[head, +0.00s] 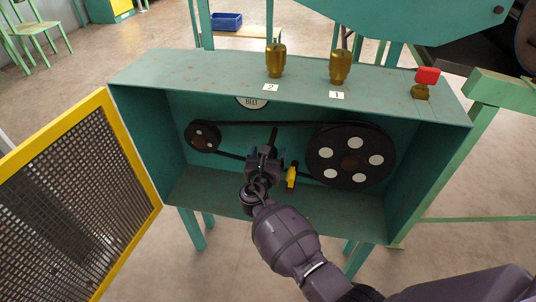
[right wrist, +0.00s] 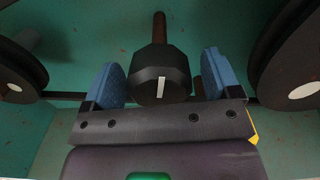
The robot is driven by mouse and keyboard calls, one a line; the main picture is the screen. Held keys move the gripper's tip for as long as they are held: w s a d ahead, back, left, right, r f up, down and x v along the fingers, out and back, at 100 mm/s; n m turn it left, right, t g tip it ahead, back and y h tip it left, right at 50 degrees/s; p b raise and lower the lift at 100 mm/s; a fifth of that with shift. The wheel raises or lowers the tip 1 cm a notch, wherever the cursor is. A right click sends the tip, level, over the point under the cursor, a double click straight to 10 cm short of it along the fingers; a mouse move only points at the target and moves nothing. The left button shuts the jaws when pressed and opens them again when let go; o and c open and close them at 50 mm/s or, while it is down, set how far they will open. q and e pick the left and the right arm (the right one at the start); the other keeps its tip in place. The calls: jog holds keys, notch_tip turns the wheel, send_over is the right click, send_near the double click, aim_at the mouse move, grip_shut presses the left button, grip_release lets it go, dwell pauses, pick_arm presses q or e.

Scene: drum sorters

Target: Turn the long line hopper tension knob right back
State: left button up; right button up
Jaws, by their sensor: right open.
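The black faceted tension knob (right wrist: 160,75) shows in the right wrist view, with a near-vertical white mark on its face. A brown rod (right wrist: 159,27) rises behind it and also shows in the head view (head: 274,134). My right gripper (head: 266,158) reaches into the green belt box, between the two pulleys. In the right wrist view my right gripper (right wrist: 166,80) is open, one blue finger on each side of the knob. The left finger appears very near it; contact cannot be told. A small gap shows at the right finger. My left gripper is not in view.
The belt (head: 258,123) runs between a small pulley (head: 202,137) and a large pulley (head: 350,156). A yellow piece (head: 291,177) is right of my gripper. The yellow-framed mesh door (head: 80,185) hangs open at left. Brass knobs (head: 276,60) (head: 340,66) and a red-handled valve (head: 427,76) stand on top.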

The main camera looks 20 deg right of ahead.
jog(key=shift+s+a, duration=0.15)
jog(key=shift+s, duration=0.1)
pick_arm(q)
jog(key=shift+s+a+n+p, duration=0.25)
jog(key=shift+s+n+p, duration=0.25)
jog(key=shift+p, duration=0.55)
pick_arm(e)
jog(key=v, duration=1)
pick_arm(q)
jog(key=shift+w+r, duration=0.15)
pick_arm(e)
jog(key=shift+s+a, duration=0.1)
jog(key=shift+a, duration=0.05)
